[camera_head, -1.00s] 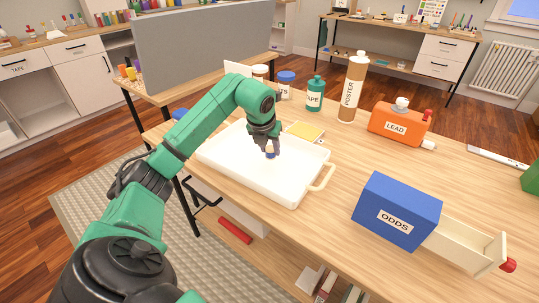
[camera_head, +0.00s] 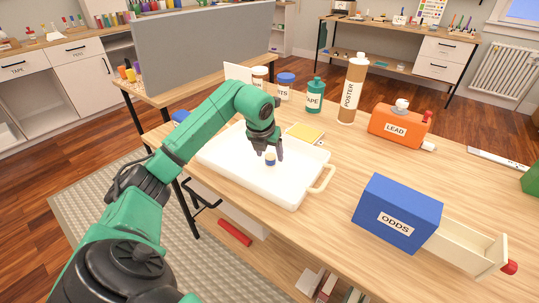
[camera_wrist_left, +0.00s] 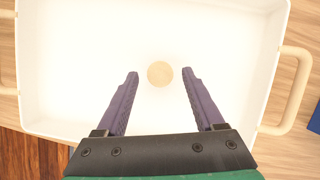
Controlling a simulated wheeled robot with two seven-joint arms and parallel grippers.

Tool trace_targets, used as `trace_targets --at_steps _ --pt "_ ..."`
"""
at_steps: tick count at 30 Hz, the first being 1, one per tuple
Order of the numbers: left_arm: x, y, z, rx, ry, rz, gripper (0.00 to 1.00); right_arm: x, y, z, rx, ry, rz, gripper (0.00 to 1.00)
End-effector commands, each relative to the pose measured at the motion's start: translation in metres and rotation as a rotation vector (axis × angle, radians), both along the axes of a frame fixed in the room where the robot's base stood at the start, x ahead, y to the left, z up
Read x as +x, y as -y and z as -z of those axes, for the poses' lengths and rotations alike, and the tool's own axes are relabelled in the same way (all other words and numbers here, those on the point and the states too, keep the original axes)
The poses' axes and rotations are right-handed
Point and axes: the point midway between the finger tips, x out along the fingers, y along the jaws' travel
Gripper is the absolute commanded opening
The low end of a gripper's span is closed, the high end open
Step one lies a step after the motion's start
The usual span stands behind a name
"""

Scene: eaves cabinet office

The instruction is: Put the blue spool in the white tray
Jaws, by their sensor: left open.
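The white tray (camera_head: 290,187) lies on the wooden table and has pale handles. The blue spool (camera_head: 270,160) stands in the tray, a small piece with a blue band and pale ends. In the left wrist view its round tan top (camera_wrist_left: 160,74) shows against the tray floor (camera_wrist_left: 70,60). My left gripper (camera_head: 267,154) is over the tray, just above and around the spool. Its two purple fingers (camera_wrist_left: 161,86) are spread apart, with a clear gap on each side of the spool. My right gripper is not in view.
A blue ODDS box (camera_head: 385,195) with its drawer open stands right of the tray. Behind are a yellow pad (camera_head: 306,131), a green TAPE bottle (camera_head: 315,98), a POSTER tube (camera_head: 352,90) and an orange LEAD sharpener (camera_head: 398,125). Bare table lies between tray and sharpener.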

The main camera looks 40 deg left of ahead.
Motion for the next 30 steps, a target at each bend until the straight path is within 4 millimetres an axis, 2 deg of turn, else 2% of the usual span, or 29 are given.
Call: trace_targets --at_steps 6,12,16,30 --pt "-0.021 0.006 -0.056 0.004 0.005 -0.001 0.7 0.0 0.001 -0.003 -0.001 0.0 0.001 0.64" --pt "-0.036 0.011 -0.094 0.002 0.003 0.0 0.7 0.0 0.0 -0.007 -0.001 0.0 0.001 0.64" --pt "-0.04 0.013 -0.101 0.001 -0.001 0.001 0.7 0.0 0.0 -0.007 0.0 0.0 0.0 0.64" --pt "-0.04 0.013 -0.1 0.001 -0.001 0.0 0.7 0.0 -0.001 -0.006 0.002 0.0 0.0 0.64"
